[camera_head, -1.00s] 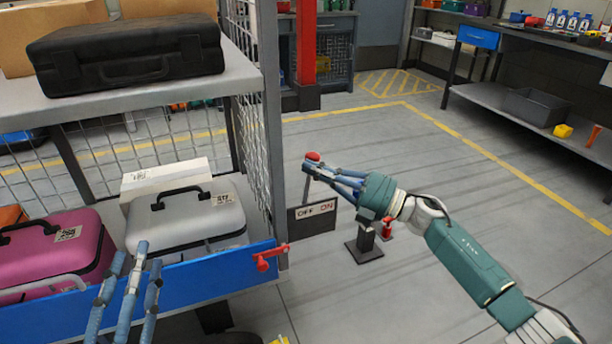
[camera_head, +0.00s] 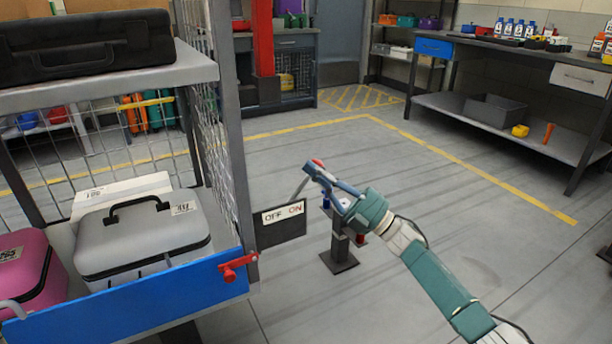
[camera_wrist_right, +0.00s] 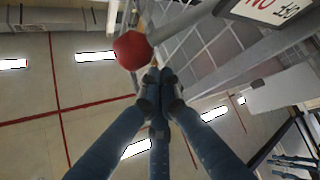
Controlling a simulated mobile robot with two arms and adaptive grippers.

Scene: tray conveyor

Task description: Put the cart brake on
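The brake lever is a grey rod (camera_head: 300,188) with a red ball knob (camera_head: 318,162), leaning up and right behind the dark OFF/ON plate (camera_head: 283,228) at the cart's corner. The knob (camera_wrist_right: 132,50) is large in the right wrist view. My right gripper (camera_head: 312,172) is at the lever's top; its fingertips (camera_wrist_right: 158,76) are together, just beside the knob, with nothing seen between them. Exact contact is unclear.
The cart has a blue front panel (camera_head: 130,290) with a red latch (camera_head: 238,266), mesh sides, a grey case (camera_head: 145,238) and a pink case (camera_head: 30,268). A dark post (camera_head: 338,255) stands on the floor below my right gripper. Floor to the right is open.

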